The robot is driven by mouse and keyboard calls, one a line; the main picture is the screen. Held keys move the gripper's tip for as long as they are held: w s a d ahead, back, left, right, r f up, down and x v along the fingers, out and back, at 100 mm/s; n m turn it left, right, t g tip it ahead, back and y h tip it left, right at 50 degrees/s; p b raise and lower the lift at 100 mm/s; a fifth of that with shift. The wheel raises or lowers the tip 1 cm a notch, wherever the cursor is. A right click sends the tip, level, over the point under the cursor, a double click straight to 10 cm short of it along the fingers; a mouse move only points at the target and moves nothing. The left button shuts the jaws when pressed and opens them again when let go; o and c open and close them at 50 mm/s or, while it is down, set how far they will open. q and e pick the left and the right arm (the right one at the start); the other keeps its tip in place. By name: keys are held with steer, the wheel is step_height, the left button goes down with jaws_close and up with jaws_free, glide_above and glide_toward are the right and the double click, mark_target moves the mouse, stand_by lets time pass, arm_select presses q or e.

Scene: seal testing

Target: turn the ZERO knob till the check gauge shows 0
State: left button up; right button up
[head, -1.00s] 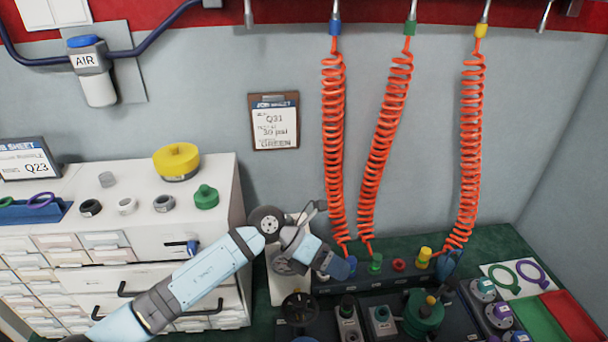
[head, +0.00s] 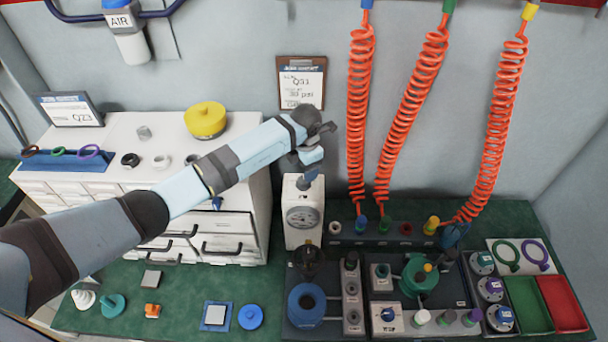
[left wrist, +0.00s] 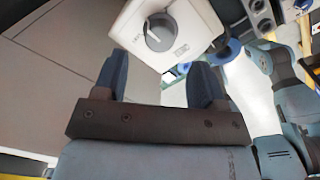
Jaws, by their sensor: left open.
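The check gauge (head: 302,217) is a round dial on the front of a white box (head: 301,240) left of the hose manifold. Its needle is too small to read. The ZERO knob (left wrist: 161,32) is grey with a white pointer line and sits on a white face of that box in the left wrist view, beside small unreadable lettering. My right gripper is not seen.
Orange coiled hoses (head: 359,120) hang right of the box. A dark test panel (head: 345,325) with a blue round fixture (head: 307,303) stands in front. A white drawer cabinet (head: 255,205) is close on the left. Green (head: 527,305) and red (head: 562,303) trays lie far right.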

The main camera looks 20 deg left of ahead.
mark_target(303, 182)
arm_select(q)
steer(key=shift+w+a+f, duration=0.1)
steer(key=shift+f, duration=2.65)
steer(key=c, duration=0.9)
